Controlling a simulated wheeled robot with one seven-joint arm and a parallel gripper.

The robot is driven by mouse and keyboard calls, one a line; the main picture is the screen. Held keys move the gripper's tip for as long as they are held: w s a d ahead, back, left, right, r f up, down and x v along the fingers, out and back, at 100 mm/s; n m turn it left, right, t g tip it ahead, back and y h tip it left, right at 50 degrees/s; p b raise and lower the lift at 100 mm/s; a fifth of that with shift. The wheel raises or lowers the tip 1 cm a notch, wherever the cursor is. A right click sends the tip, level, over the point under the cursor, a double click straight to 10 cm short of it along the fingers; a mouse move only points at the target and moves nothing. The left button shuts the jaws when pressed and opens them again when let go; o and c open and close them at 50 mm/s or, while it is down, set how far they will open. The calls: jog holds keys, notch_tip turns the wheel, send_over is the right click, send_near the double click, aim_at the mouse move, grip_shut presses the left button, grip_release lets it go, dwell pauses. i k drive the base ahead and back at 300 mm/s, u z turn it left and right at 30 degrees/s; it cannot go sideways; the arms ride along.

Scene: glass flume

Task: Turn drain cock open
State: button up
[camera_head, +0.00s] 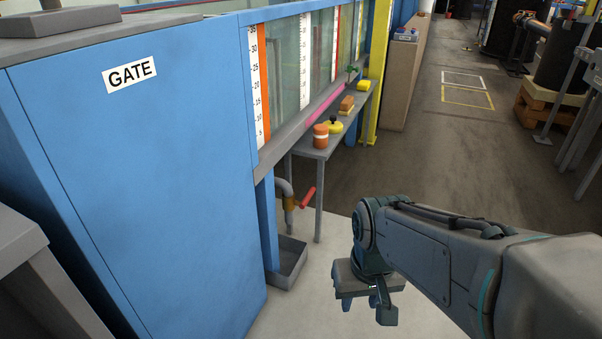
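The drain cock (290,203) is a brass-coloured valve on a grey bent pipe under the blue flume. Its red lever (308,197) sticks out to the right and slants up away from the valve body. My gripper (367,308) points down over the pale floor, to the right of and nearer than the cock. Its fingers look apart with nothing between them, and it does not touch the lever. The far side of the valve is hidden.
A grey tray (287,264) stands on the floor below the cock. A narrow grey bench (327,146) with orange and yellow items stands just behind the lever, its leg close by. The blue GATE cabinet (140,200) fills the left. Floor around my gripper is clear.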

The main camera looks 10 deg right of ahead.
aim_at(302, 204)
jog(key=u, duration=0.35)
jog(key=k, duration=0.15)
jog(key=z, duration=0.6)
jog(key=i, duration=1.15)
jog(key=u, duration=0.5)
